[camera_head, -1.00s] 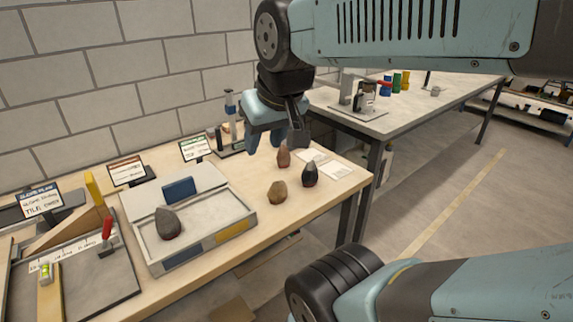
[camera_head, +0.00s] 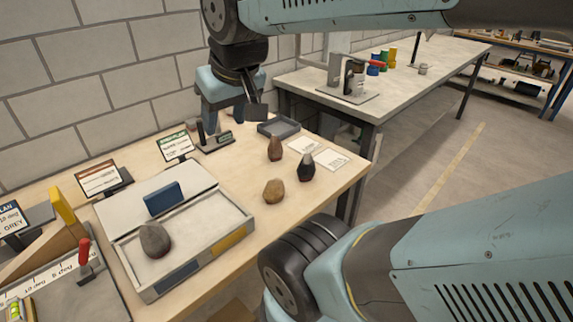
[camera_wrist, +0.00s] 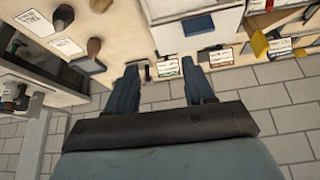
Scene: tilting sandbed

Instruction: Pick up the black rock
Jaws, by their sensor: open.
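The black rock (camera_head: 306,166) stands on the wooden bench near its right edge, beside white cards. It also shows near the top left of the wrist view (camera_wrist: 63,17). A reddish-brown rock (camera_head: 275,148) stands behind it to the left, and a tan rock (camera_head: 273,191) lies in front to the left. A grey rock (camera_head: 155,240) lies in the sandbed tray (camera_head: 215,254). My gripper (camera_head: 222,125) is above the back of the bench, left of the black rock and well apart from it. In the wrist view its fingers (camera_wrist: 160,80) are apart with nothing between them.
A small dark tray (camera_head: 279,127) and a label stand (camera_head: 175,147) are at the back of the bench. White cards (camera_head: 329,160) lie right of the black rock. A wall stands behind. A second table (camera_head: 300,80) is farther back. The bench front right is clear.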

